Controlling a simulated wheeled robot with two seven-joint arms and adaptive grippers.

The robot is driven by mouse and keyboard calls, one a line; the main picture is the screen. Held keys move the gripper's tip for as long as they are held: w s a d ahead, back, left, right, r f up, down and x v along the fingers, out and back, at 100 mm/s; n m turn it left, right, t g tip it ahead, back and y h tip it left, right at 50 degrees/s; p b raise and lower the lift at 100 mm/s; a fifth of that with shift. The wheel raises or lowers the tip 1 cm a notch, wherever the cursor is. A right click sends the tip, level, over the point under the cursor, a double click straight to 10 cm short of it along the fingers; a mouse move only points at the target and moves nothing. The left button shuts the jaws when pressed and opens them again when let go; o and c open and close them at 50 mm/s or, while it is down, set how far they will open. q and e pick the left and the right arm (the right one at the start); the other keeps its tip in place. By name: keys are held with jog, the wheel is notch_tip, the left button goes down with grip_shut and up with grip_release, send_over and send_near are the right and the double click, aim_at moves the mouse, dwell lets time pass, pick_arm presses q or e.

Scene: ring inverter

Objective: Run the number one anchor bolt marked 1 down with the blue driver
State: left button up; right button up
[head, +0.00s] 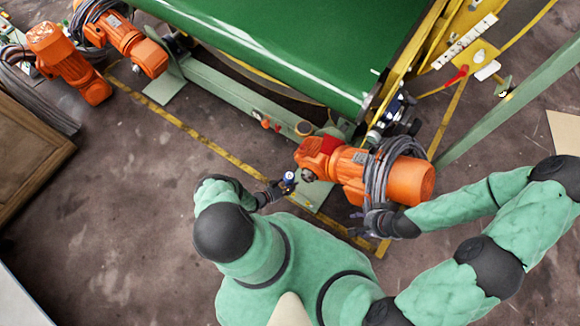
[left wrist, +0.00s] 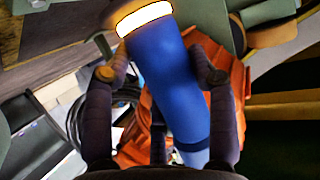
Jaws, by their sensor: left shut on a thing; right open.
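The blue driver (head: 289,178) is small in the head view, at the fingertips of my left gripper (head: 277,187). In the left wrist view the blue driver (left wrist: 165,75) is a thick blue cylinder with a bright glowing band near its top end, and the left gripper's two fingers are shut on either side of it. It is just left of the orange motor (head: 350,168) and above a pale green foot plate (head: 314,193). I cannot make out the anchor bolt marked 1 or any number. My right gripper (head: 372,224) is open beside the motor's lower side, partly hidden.
A green conveyor belt (head: 290,40) crosses the top. Grey cable (head: 383,165) is coiled around the motor. A green frame beam (head: 230,95) runs along the belt. More orange motors (head: 70,62) stand at upper left. A brown crate (head: 25,150) is at left.

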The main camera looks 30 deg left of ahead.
aim_at(289, 183)
dwell(0.4)
pick_arm(q)
jog(key=shift+r+p, duration=1.85)
jog(key=shift+r, duration=0.7)
